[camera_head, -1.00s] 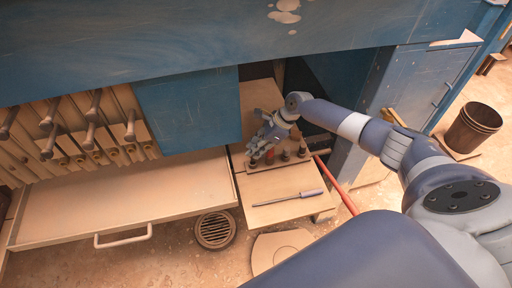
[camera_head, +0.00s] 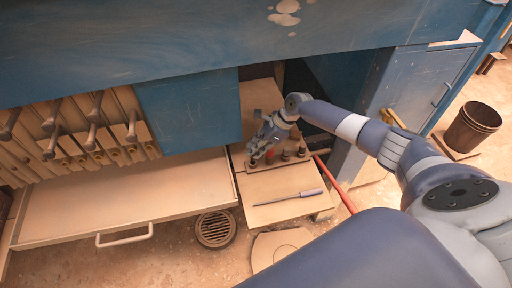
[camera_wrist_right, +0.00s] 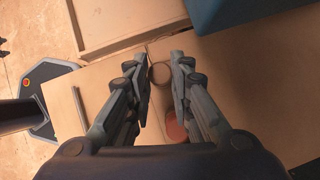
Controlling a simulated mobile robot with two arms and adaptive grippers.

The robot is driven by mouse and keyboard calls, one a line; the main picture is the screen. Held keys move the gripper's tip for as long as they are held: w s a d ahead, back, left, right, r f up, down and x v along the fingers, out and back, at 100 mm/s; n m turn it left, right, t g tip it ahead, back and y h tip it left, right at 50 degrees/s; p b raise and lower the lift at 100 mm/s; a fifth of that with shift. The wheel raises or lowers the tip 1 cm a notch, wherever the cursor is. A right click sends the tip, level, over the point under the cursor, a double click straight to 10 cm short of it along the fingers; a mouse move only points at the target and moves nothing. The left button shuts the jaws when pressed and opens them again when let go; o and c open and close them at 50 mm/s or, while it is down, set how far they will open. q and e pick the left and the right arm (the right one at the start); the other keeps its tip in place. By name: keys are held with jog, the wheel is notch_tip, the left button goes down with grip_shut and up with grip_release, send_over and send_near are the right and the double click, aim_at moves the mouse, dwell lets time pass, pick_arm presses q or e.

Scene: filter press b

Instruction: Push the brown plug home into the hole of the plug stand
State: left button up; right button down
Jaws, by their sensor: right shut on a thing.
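My right gripper (camera_head: 258,149) reaches down over the plug stand (camera_head: 262,168), a low board on a bench beside the blue cabinet. In the right wrist view its fingers (camera_wrist_right: 160,66) are shut on a round brown plug (camera_wrist_right: 160,74), seen from above. A red plug (camera_wrist_right: 176,128) stands close by, partly covered by a finger. In the head view the red plug (camera_head: 270,157) and dark plugs (camera_head: 301,152) show in a row on the stand. The hole under the brown plug is hidden, so I cannot tell how deep it sits. My left gripper is out of view.
A red bar (camera_head: 335,185) leans at the bench's right.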

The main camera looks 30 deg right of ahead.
jog(key=shift+p, duration=0.4)
jog(key=shift+p, duration=0.4)
dwell(0.4)
jog(key=shift+f+b, duration=0.65)
jog(key=shift+f, duration=0.85)
jog(key=c, duration=1.4)
grip_release()
jog(key=shift+o, duration=0.2)
jog(key=v, duration=1.2)
